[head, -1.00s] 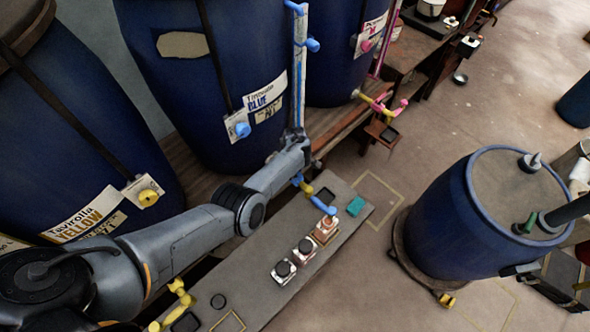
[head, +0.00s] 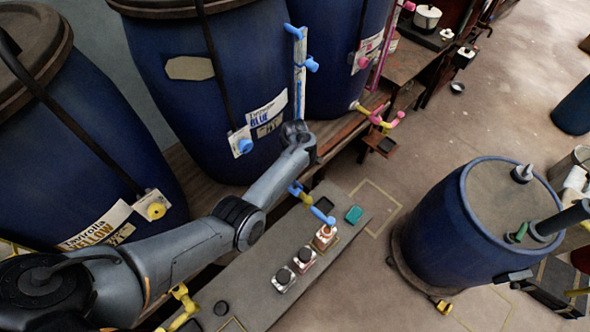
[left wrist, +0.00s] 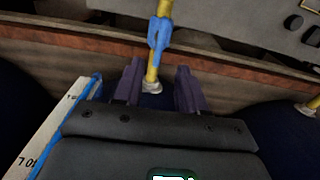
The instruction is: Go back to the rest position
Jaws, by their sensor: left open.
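My left arm comes in from the lower left in the head view and reaches toward the blue-labelled vat (head: 190,105). Its wrist end is beside that vat's blue level tube, and its jaws do not show clearly there. In the left wrist view my left gripper (left wrist: 160,85) is open, its two purple fingers spread apart. A yellow tap pipe with a blue handle (left wrist: 158,35) shows between and beyond the fingers. I cannot tell how far off it is, but the fingers are not closed on it. My right gripper is not in view.
A yellow-labelled vat (head: 80,150) stands near my arm. A blue drum (head: 440,230) stands on the right. Open floor lies between bench and drum.

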